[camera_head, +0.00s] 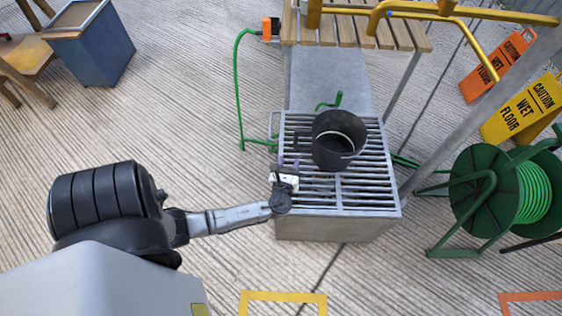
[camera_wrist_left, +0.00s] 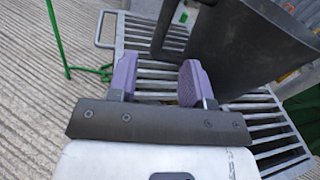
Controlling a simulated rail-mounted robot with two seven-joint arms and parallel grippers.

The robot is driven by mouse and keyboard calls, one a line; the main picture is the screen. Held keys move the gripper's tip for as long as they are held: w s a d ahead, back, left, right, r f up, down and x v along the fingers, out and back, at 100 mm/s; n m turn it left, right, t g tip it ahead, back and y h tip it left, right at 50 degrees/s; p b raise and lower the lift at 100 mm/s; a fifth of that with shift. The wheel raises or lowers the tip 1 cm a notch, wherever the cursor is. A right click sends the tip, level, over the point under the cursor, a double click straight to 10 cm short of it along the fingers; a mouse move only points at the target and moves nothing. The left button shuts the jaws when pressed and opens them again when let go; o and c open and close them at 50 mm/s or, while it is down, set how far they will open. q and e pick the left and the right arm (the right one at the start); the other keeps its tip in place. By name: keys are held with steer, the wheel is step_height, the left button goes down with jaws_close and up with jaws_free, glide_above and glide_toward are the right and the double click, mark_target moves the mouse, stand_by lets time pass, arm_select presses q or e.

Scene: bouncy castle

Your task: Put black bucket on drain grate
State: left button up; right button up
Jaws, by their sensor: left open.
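The black bucket (camera_head: 325,155) is over the middle of the drain grate (camera_head: 365,203) and appears to rest on its bars, open top facing up. My left gripper (camera_head: 288,166) is just left of the bucket, low over the grate's left side. In the left wrist view the two purple fingers of my left gripper (camera_wrist_left: 157,80) are apart with only grate bars between them. The bucket's dark side (camera_wrist_left: 245,40) fills the upper right there, beside the right finger. The grate (camera_wrist_left: 280,130) runs beneath. My right gripper is not in view.
A slatted wooden bench (camera_head: 360,32) with yellow rails stands behind the grate. A green hose (camera_head: 238,95) hangs at its left. A green hose reel (camera_head: 480,200) and wet-floor signs (camera_head: 520,108) are at right. A blue bin (camera_head: 92,45) is far left.

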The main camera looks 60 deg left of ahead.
arm_select(q)
steer(key=s+d+r+n+g+h, duration=0.3)
steer(key=s+d+n+h, duration=0.4)
steer(key=d+n, duration=0.4)
steer(key=s+d+r+n+g+h, duration=0.3)
steer(key=s+d+n+g+h, duration=0.1)
steer(key=s+d+n+h, duration=0.3)
steer(key=s+d+n, duration=0.2)
steer(key=d+n, duration=0.2)
steer(key=shift+s+d+r, duration=0.2)
steer(key=shift+s+d, duration=0.15)
steer(key=shift+s, duration=0.05)
